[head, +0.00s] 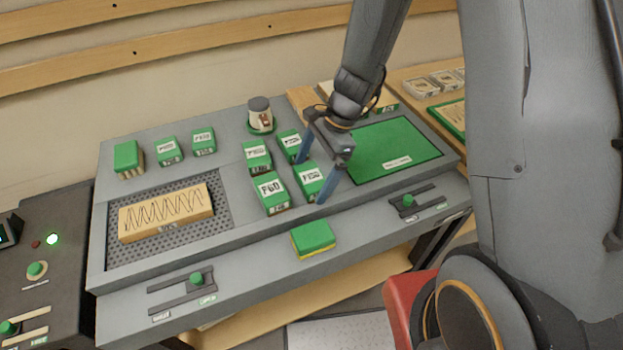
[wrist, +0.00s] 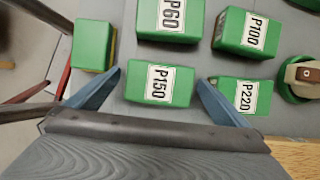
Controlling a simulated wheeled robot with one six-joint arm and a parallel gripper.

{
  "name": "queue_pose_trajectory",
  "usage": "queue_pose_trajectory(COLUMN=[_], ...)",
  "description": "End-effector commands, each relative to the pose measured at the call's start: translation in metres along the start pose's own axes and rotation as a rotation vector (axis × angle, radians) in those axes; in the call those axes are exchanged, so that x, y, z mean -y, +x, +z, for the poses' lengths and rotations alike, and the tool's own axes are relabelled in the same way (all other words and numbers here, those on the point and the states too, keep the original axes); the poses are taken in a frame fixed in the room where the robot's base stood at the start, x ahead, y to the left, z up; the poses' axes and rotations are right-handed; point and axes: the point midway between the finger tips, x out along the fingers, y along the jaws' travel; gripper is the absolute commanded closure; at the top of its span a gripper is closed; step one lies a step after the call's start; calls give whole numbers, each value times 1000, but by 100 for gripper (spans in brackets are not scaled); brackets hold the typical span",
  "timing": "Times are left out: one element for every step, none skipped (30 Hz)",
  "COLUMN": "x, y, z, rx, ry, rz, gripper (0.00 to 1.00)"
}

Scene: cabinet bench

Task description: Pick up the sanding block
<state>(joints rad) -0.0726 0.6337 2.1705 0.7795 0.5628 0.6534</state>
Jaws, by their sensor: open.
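The likely sanding block, green on top with a yellow lower layer (head: 314,235), lies at the bench's front edge in the head view. It shows at the upper left of the wrist view (wrist: 93,46), outside my left finger. My gripper (head: 311,180) is open with nothing held. In the wrist view my gripper (wrist: 160,78) has its fingertips on either side of the green P150 box (wrist: 160,83). Whether they are level with this box or above it is unclear. The green P60 box (wrist: 170,18) is just beyond it, with the P220 box (wrist: 240,95) beside the right finger.
More green boxes (head: 168,151) stand at the back. A wooden board with scribbled lines (head: 165,213) lies on a perforated plate at left. A jar (head: 260,115) stands behind the boxes. A green mat (head: 385,150) lies clear at right. Knobs (head: 196,279) sit on the front panel.

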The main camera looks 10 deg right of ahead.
Motion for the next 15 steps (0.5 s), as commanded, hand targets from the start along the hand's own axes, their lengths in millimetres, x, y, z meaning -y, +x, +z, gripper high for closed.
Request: queue_pose_trajectory(x=[-1, -1, -1, 0, 0, 0, 0, 0, 0, 0, 0, 0, 0, 0, 0], y=[4, 6, 9, 10, 10, 11, 11, 11, 11, 11, 11, 11, 11, 11, 11], z=[0, 0, 0, 0, 0, 0, 0, 0, 0, 0, 0, 0, 0, 0, 0], rx=[0, 0, 0, 0, -1, -1, -1, -1, -1, -1, -1, -1, -1, -1, -1], ry=[-1, 0, 1, 0, 0, -1, -1, -1, -1, -1, -1, -1, -1, -1, -1], rz=[2, 2, 2, 1, 1, 1, 0, 0, 0, 0, 0, 0, 0, 0, 0], gripper=[0, 0, 0, 0, 0, 0, 0, 0, 0, 0, 0, 3, 8, 14, 20])
